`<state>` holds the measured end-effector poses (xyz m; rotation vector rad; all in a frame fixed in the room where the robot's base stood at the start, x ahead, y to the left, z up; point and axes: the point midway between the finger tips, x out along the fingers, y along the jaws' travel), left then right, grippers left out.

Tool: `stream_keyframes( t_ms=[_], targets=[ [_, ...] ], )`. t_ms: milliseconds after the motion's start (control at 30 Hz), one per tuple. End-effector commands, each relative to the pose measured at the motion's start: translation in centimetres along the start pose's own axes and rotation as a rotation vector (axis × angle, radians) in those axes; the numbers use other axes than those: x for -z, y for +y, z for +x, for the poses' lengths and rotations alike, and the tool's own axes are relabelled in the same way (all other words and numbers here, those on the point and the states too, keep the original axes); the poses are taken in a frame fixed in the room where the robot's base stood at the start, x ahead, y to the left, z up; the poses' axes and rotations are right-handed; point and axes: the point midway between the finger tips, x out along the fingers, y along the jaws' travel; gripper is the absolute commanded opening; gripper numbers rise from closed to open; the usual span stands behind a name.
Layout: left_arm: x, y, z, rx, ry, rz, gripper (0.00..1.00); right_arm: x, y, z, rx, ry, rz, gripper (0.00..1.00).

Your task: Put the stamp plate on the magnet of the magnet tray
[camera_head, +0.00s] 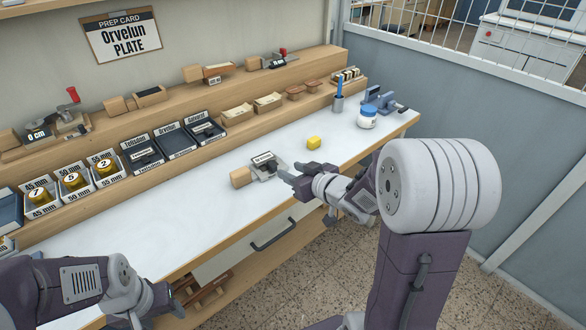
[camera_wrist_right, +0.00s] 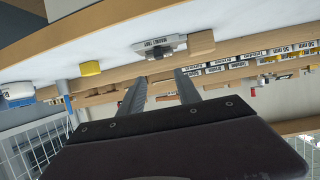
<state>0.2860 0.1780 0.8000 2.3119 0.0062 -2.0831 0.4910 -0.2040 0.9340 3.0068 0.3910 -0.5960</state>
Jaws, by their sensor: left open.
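The magnet tray (camera_head: 265,166) is a small grey block with a white label on the white worktop, and it also shows in the right wrist view (camera_wrist_right: 160,46). My right gripper (camera_head: 292,180) is just to its right in the head view. In the right wrist view its fingers (camera_wrist_right: 160,88) are apart with nothing visible between them. The stamp plate is not clearly seen; the middle holder labelled Orvelun (camera_head: 177,139) looks flat and dark, while its two neighbours show dark pieces with labels. My left gripper (camera_head: 176,300) is open at the lower left, below the worktop edge.
A wooden block (camera_head: 240,177) is beside the tray, and a yellow block (camera_head: 314,142) lies to its right. A white-blue jar (camera_head: 367,117) stands farther right. Foil rolls (camera_head: 71,180) stand at the left back. A prep card (camera_head: 121,34) reads Orvelun plate. The front left worktop is clear.

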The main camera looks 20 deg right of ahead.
Motion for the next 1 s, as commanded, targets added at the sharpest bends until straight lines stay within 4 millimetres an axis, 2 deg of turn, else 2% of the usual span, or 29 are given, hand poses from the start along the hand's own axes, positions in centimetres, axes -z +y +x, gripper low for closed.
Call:
stream_keyframes(
  t_ms=[233, 300, 367, 467, 533, 600, 700, 800, 1000],
  targets=[
    [0.0, 0.0, 0.0, 0.000, 0.000, 0.000, 0.56, -0.1, 0.0, -0.2, -0.002, -0.002, 0.001, 0.40],
    [0.0, 0.0, 0.0, 0.000, 0.000, 0.000, 0.56, -0.9, 0.3, -0.1, -0.032, -0.042, 0.005, 0.40],
    [0.0, 0.0, 0.0, 0.000, 0.000, 0.000, 0.56, -2.9, 0.8, -0.2, -0.091, -0.135, 0.014, 0.40],
    [0.0, 0.0, 0.0, 0.000, 0.000, 0.000, 0.56, -8.2, 1.0, -1.9, -0.197, -0.379, 0.058, 0.40],
    [0.0, 0.0, 0.0, 0.000, 0.000, 0.000, 0.56, -12.1, -0.2, -4.1, -0.232, -0.572, 0.102, 0.40],
    [0.0, 0.0, 0.0, 0.000, 0.000, 0.000, 0.56, -15.4, -2.5, -6.9, -0.230, -0.760, 0.152, 0.40],
    [0.0, 0.0, 0.0, 0.000, 0.000, 0.000, 0.56, -18.4, -5.7, -10.4, -0.192, -0.957, 0.210, 0.40],
    [0.0, 0.0, 0.0, 0.000, 0.000, 0.000, 0.56, -19.5, -7.6, -12.3, -0.162, -1.051, 0.242, 0.40],
    [0.0, 0.0, 0.0, 0.000, 0.000, 0.000, 0.56, -19.6, -7.8, -12.7, -0.157, -1.068, 0.250, 0.40]
  ],
)
